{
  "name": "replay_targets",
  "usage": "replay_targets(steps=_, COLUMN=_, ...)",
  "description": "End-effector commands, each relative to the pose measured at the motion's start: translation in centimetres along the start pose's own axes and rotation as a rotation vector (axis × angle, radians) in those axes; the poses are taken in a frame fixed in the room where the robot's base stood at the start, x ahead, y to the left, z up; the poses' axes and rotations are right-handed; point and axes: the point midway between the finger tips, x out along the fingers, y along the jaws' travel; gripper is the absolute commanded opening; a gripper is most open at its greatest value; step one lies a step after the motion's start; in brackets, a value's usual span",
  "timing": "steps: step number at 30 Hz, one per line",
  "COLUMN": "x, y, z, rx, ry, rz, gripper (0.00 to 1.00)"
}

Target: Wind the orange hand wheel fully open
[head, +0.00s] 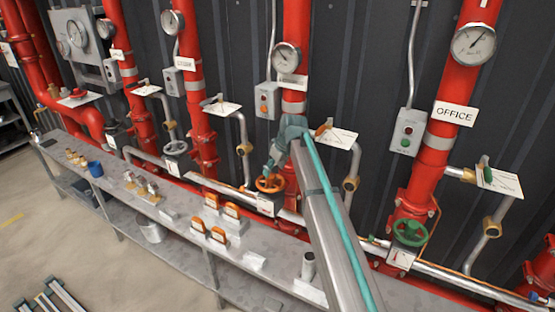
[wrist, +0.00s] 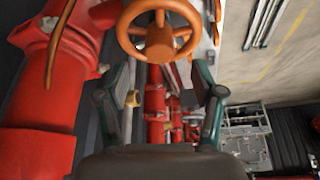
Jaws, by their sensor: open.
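The orange hand wheel (head: 270,184) sits on a horizontal pipe in front of the third red riser, just above the bench. In the wrist view the wheel (wrist: 158,38) shows at the top centre, with its spokes and hub facing the camera. My gripper (head: 275,162) is just above and beside the wheel in the head view. In the wrist view my gripper (wrist: 161,94) has its two fingers spread wide and nothing between them. The wheel appears ahead of the fingertips, apart from them. In the head view my arm and fingers hide part of the riser behind.
A green hand wheel (head: 410,232) is on the riser to the right, labelled OFFICE. A grey wheel (head: 175,148) is to the left. The grey bench (head: 185,222) below holds several orange-faced blocks and a blue cup (head: 95,168). Gauges and small pipes stand close behind.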

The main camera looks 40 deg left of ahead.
Motion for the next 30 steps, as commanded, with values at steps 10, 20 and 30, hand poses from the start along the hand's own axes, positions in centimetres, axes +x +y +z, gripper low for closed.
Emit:
replay_targets(steps=10, x=4.2, y=0.1, z=-0.1, rx=0.000, ry=-0.001, rz=0.000, gripper=0.68)
replay_targets(steps=20, x=5.0, y=0.0, z=0.1, rx=0.001, ry=-0.001, rz=0.000, gripper=0.68)
replay_targets(steps=30, x=5.0, y=0.0, z=0.1, rx=0.001, ry=-0.001, rz=0.000, gripper=0.26)
